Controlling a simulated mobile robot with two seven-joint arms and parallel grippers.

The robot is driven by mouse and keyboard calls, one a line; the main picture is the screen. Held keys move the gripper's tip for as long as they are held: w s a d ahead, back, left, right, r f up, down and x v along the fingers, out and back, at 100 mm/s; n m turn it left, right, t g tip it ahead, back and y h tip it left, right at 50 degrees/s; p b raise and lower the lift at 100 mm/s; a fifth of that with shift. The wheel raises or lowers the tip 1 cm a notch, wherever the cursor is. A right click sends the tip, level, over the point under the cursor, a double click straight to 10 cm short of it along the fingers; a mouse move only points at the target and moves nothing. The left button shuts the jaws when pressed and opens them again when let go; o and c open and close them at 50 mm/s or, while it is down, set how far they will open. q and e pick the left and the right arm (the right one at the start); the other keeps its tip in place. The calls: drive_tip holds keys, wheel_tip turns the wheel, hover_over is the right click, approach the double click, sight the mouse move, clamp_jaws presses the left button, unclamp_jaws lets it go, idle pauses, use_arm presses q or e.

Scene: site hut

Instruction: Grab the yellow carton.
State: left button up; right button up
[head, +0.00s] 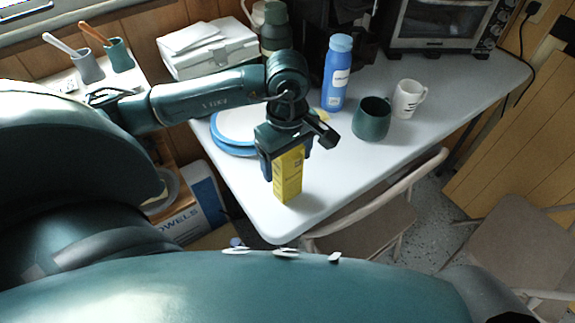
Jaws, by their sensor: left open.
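The yellow carton (289,180) stands upright near the front left corner of the white table (350,165). My left gripper (284,160) points down at the carton from above, with its fingers low around the carton's upper part. The jaws are open, and I cannot tell whether a finger touches the carton. The gripper hides the carton's top. My right gripper is not in the head view.
A blue bottle (336,75), a dark green mug (371,119) and a white mug (408,98) stand to the right. Blue-rimmed plates (228,140) lie behind the gripper. A toaster oven (440,25) is at the back. Folding chairs (385,215) stand in front.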

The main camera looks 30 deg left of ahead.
use_arm(q)
drive_tip(key=shift+f, duration=0.8)
drive_tip(key=shift+c, duration=0.4)
drive_tip(key=c, duration=1.2)
drive_tip(key=shift+o, duration=0.2)
drive_tip(key=shift+r, duration=0.1)
